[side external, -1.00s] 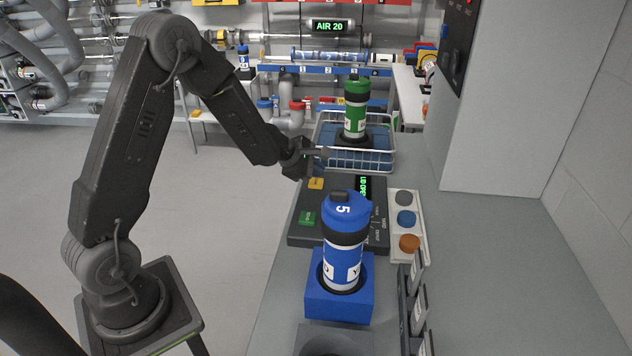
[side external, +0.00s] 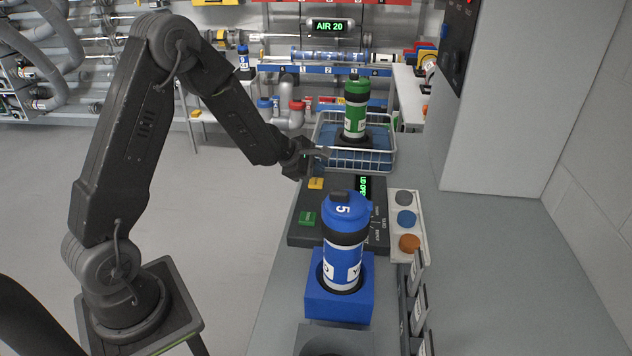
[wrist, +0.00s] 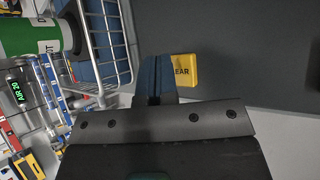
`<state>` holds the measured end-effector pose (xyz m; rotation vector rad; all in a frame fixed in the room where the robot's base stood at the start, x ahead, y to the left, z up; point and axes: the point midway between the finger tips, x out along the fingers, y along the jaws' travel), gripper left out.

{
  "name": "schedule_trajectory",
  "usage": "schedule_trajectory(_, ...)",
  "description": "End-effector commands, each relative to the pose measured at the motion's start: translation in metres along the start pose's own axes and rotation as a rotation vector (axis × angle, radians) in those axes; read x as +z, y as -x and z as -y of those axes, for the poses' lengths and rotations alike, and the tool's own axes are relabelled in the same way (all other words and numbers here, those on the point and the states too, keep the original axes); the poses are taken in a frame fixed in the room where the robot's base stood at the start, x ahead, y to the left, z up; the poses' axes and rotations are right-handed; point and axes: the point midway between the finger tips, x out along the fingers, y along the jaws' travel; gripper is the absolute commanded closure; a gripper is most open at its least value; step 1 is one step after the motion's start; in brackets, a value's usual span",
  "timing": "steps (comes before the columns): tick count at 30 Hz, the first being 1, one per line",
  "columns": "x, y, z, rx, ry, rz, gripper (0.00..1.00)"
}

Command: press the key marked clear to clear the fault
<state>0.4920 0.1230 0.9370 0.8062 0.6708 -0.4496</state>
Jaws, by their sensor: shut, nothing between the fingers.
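The key marked clear is a yellow square key (wrist: 184,70) on a dark panel (wrist: 255,45); in the wrist view its letters "EAR" show beside my fingers. In the side view the yellow key (side external: 316,183) sits at the panel's far left corner. My gripper (side external: 322,154) is shut and empty, a little above and beyond the key. In the wrist view its closed fingers (wrist: 153,78) lie just left of the key and hide part of its edge. Contact with the key cannot be told. A green key (side external: 307,218) and a green-lit display (side external: 363,188) are also on the panel.
A wire basket (side external: 380,163) with a green canister (side external: 356,105) stands right behind my gripper. A blue canister (side external: 344,225) stands in a blue block (side external: 325,305) in front of the panel. A strip with round buttons (side external: 406,219) lies to the right.

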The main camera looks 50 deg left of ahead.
Motion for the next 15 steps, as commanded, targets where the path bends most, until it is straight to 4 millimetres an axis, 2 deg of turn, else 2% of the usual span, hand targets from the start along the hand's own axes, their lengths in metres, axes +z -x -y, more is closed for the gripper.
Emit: schedule_trajectory(15,-0.0035,-0.0055,0.004,-0.001,0.0,0.0,1.0)
